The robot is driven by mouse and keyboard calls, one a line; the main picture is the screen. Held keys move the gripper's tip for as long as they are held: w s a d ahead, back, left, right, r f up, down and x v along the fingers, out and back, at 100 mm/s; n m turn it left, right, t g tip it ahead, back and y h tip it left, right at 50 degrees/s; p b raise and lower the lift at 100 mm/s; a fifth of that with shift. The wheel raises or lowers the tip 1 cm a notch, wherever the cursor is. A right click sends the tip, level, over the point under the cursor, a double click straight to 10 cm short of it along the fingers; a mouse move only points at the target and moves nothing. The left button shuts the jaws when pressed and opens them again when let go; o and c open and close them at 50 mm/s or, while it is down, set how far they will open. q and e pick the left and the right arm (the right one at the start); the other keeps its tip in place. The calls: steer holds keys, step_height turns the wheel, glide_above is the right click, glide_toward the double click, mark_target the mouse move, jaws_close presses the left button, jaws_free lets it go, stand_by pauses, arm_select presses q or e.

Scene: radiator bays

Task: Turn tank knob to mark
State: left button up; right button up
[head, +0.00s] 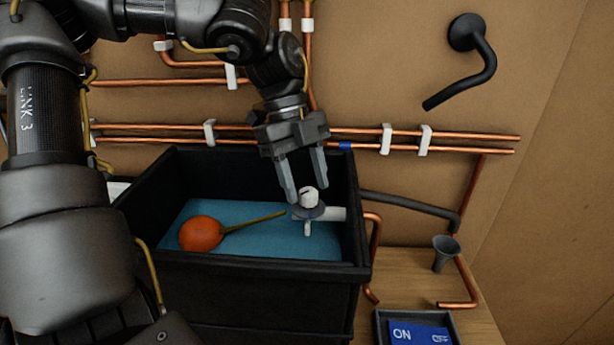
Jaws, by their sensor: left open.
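The tank knob (308,197) is a small white knob with a dark mark on its top. It stands on a grey disc (310,213) with a white valve body inside the black tank (160,200), near its right wall. My left gripper (308,196) comes down from above with its two fingers apart, close over the knob. The fingertips are near the knob; I cannot tell if they touch it. An orange float (201,233) on a brass rod reaches toward the valve over blue water (275,243). My right gripper is not in view.
Copper pipes (470,137) with white clips run along the brown wall behind the tank. A black spout (472,60) sticks out at the upper right. A grey funnel (445,252) and a tray with a blue ON/OFF card (418,334) are right of the tank.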

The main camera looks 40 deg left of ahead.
arm_select(q)
steer(key=shift+d+f, duration=0.2)
steer(key=shift+f, duration=0.2)
steer(key=shift+c, duration=0.2)
steer(key=c, duration=0.9)
steer(key=shift+f+n+b, duration=0.1)
steer(key=shift+n+b, duration=0.3)
steer(key=shift+b, duration=0.3)
steer(key=n+t+b, duration=0.1)
steer(key=n+b, duration=0.2)
steer(key=b, duration=0.1)
steer(key=n+t+b, duration=0.1)
steer(key=n+b, duration=0.2)
steer(key=b, duration=0.1)
steer(key=n+t+b, duration=0.1)
steer(key=n+b, duration=0.1)
steer(key=b, duration=0.3)
steer(key=shift+s+f+n+t+y, duration=0.1)
steer(key=shift+s+n+t+y, duration=0.2)
steer(key=shift+n+y, duration=0.1)
steer(key=shift+d+n+t+b, duration=0.1)
steer(key=shift+n+t+b, duration=0.2)
steer(key=shift+n+b, duration=0.5)
steer(key=shift+r+n+y+b, duration=0.25)
steer(key=shift+n+y+b, duration=0.05)
steer(key=shift+b, duration=0.2)
